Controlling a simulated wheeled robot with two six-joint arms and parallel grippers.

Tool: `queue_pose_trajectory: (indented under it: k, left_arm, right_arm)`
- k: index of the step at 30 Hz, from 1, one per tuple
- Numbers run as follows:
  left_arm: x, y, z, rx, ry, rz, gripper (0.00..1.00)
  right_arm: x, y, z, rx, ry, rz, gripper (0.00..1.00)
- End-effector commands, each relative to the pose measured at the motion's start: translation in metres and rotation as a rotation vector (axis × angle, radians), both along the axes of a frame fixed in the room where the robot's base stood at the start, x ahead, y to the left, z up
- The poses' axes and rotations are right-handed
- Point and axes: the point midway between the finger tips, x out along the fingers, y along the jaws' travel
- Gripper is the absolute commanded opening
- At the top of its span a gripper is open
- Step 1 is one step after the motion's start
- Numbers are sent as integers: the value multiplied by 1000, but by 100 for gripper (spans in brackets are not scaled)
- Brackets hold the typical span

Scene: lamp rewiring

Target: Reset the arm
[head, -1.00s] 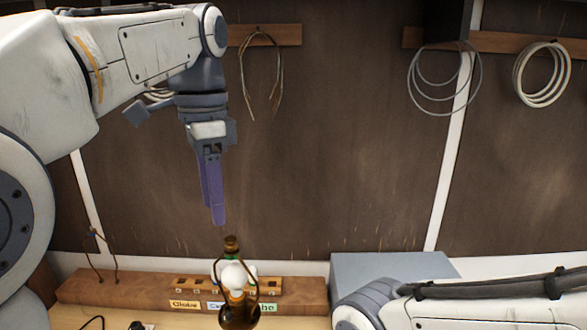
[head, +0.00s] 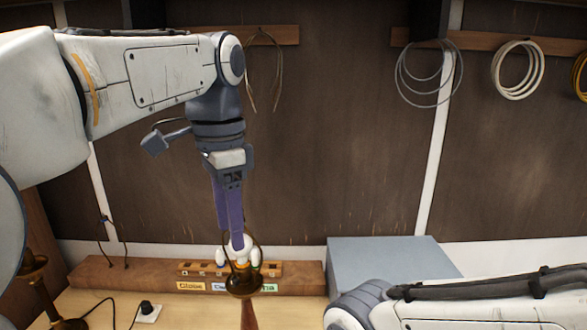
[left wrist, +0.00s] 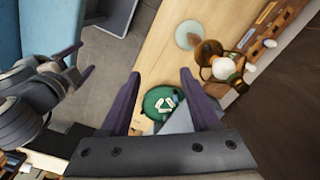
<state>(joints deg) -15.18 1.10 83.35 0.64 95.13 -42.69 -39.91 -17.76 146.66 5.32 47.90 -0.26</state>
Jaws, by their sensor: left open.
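My left gripper (head: 230,235) points down on its extended arm, its purple fingers overlapping the top of a brown lamp (head: 243,284) in the head view. I cannot tell from there whether they touch. In the left wrist view, the fingers of my left gripper (left wrist: 161,76) are wide apart with nothing held between them. The lamp, with white bulbs around it, shows there at upper right (left wrist: 209,50), apart from the fingers. My right arm's links show at the lower right of the head view; its gripper is not in view.
A wooden block (head: 125,273) with labels lies behind the lamp. A grey-blue box (head: 385,262) stands right of it. A brass stand (head: 38,285) and a socket with a cord (head: 148,312) are at left. A green round tray (left wrist: 150,96) holds white pieces. Cable coils (head: 518,70) hang on the wall.

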Motion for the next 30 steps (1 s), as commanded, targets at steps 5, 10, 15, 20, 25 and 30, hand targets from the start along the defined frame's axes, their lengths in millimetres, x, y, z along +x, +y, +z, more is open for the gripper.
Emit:
queue_pose_trajectory:
  k: [5,10,15,20,25,30]
  left_arm:
    - [-14,-17,-49,-11,2,35,63]
    - [-38,-36,-111,-25,5,90,63]
    - [-85,-55,-209,-47,12,182,63]
    - [-136,-58,-295,-66,18,281,63]
    - [-169,-52,-345,-76,21,352,63]
    - [-177,-49,-355,-78,23,372,63]
  right_arm:
    - [0,0,-22,0,0,-1,79]
    - [0,0,-47,0,0,-2,79]
    - [0,0,-86,-1,1,-3,79]
    - [0,0,-117,-1,1,-5,79]
    - [0,0,-131,-1,1,-5,79]
    - [0,0,-133,0,1,-6,79]
